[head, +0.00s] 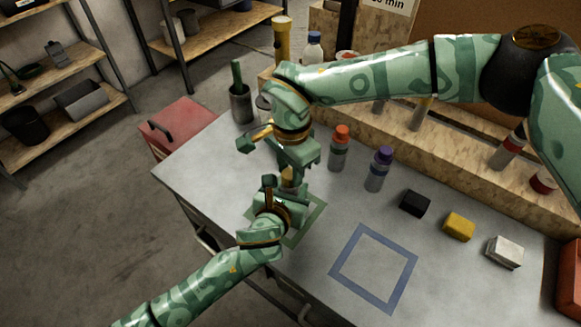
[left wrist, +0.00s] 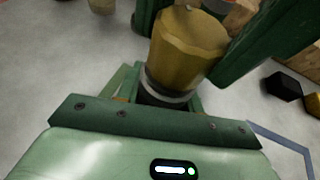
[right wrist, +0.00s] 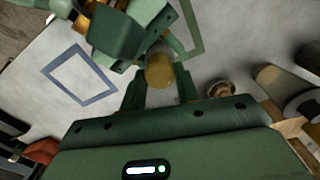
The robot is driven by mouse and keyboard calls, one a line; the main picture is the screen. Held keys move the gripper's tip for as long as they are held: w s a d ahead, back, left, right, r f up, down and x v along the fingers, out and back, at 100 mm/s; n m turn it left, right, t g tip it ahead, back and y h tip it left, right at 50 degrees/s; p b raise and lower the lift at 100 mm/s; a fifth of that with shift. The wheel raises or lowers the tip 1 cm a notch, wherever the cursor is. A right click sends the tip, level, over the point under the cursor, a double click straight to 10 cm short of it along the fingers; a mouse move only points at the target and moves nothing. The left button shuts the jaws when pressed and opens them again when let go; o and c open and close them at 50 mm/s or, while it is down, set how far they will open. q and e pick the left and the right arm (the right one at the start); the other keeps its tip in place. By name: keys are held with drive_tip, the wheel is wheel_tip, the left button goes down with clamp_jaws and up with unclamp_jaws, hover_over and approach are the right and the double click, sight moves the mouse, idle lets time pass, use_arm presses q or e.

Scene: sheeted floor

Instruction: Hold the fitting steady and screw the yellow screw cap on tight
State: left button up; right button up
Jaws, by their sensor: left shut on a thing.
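The yellow screw cap (left wrist: 188,48) sits over the top of the fitting (left wrist: 165,92), whose pale ring and dark body show just below it in the left wrist view. How far down the cap is on the thread I cannot tell. My left gripper (head: 284,193) is shut on the fitting above the green square outline on the table. My right gripper (head: 292,168) points down from above, its fingers on both sides of the cap. The cap also shows between those fingers in the right wrist view (right wrist: 160,71). Whether they press on it is unclear.
The grey table (head: 330,205) has a blue square outline (head: 345,285) with free room inside. An orange-capped bottle (head: 339,152) and a purple-capped bottle (head: 379,170) stand close to the right. Black (head: 415,203), yellow (head: 459,226) and white blocks (head: 504,252) lie farther right.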

drive_tip(key=shift+c, duration=0.6)
drive_tip(key=m, duration=0.8)
drive_tip(key=shift+m, duration=0.4)
drive_tip(key=m, duration=1)
drive_tip(key=shift+m, duration=0.4)
drive_tip(key=o, duration=1.2)
drive_tip(key=shift+c, duration=1)
